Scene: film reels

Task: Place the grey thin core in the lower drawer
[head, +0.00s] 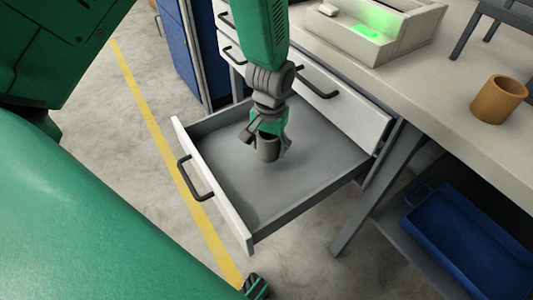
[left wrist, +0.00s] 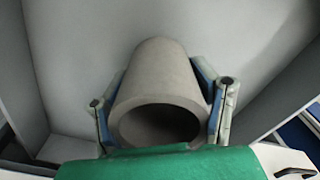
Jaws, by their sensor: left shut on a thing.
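The grey thin core (head: 268,149) is a hollow grey cylinder. My left gripper (head: 266,137) is shut on it inside the open lower drawer (head: 225,189). In the left wrist view the core (left wrist: 158,85) stands between the two fingers of the gripper (left wrist: 163,112), its open end facing the camera. The drawer floor (left wrist: 240,35) lies behind it. I cannot tell whether the core touches the floor. The drawer is pulled out and otherwise looks empty. My right gripper is not clearly in view.
The bench (head: 445,100) carries a tray with a green light (head: 375,30) and an orange-brown cylinder (head: 498,99). A blue bin (head: 468,245) sits on a shelf below. A closed drawer (head: 340,108) is above the open one. A blue cabinet (head: 180,45) stands behind.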

